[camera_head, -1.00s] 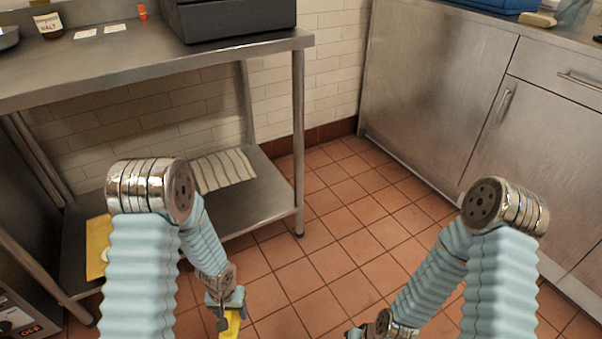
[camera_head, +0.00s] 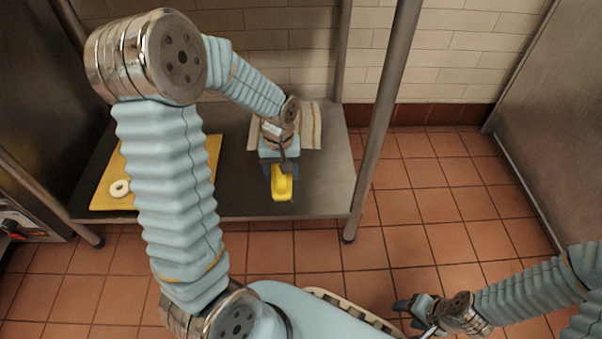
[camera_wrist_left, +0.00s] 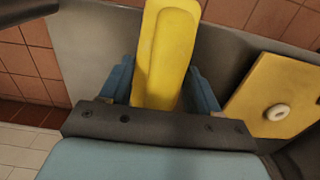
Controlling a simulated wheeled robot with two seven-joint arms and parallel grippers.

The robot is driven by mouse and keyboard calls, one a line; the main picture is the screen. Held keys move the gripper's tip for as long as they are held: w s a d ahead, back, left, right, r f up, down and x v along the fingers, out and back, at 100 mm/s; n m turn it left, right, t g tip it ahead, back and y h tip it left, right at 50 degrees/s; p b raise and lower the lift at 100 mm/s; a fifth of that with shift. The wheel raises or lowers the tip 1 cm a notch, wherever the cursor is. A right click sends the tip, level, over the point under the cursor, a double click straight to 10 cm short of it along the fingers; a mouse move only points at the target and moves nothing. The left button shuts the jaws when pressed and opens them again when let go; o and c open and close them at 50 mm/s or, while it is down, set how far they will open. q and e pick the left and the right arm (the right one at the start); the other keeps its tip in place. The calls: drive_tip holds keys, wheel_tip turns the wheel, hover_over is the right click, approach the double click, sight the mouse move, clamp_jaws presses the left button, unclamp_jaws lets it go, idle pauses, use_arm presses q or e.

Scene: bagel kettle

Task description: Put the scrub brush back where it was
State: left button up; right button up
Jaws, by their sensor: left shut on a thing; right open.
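The yellow scrub brush (camera_head: 282,183) is held in my left gripper (camera_head: 279,165), over the lower metal shelf (camera_head: 325,190), in front of the striped cloth. In the left wrist view the brush (camera_wrist_left: 165,60) sits between the two blue fingers of my left gripper (camera_wrist_left: 165,90) and points away from the wrist. I cannot tell whether the brush touches the shelf. My right gripper (camera_head: 413,310) is open and empty, low over the tiled floor at the lower right.
A striped cloth (camera_head: 310,125) lies on the shelf behind the brush. A yellow board (camera_head: 207,160) with a bagel (camera_head: 120,188) lies to the left; it also shows in the wrist view (camera_wrist_left: 250,100). A metal table leg (camera_head: 378,130) stands right of the brush. Shelf beside the brush is bare.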

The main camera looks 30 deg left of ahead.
use_arm(q)
drive_tip(key=w+f, duration=0.2)
drive_tip(key=w, duration=0.3)
drive_tip(key=shift+a+f+b, duration=0.2)
drive_tip(key=shift+f+b, duration=0.15)
drive_tip(key=shift+f, duration=0.05)
drive_tip(key=w+f, duration=0.2)
drive_tip(key=w+f+b, duration=0.1)
drive_tip(key=f, duration=0.1)
drive_tip(key=shift+w+a+f, duration=0.15)
drive_tip(key=shift+w+f, duration=0.05)
drive_tip(key=shift+w, duration=0.15)
drive_tip(key=shift+w+f, duration=0.2)
drive_tip(key=shift+w+f+b, duration=0.15)
drive_tip(key=shift+f+b, duration=0.1)
drive_tip(key=shift+f, duration=0.65)
drive_tip(key=shift+w+f+b, duration=0.1)
drive_tip(key=shift+f+b, duration=0.1)
drive_tip(key=shift+f, duration=0.7)
drive_tip(key=shift+f, duration=0.15)
drive_tip(key=o, duration=1)
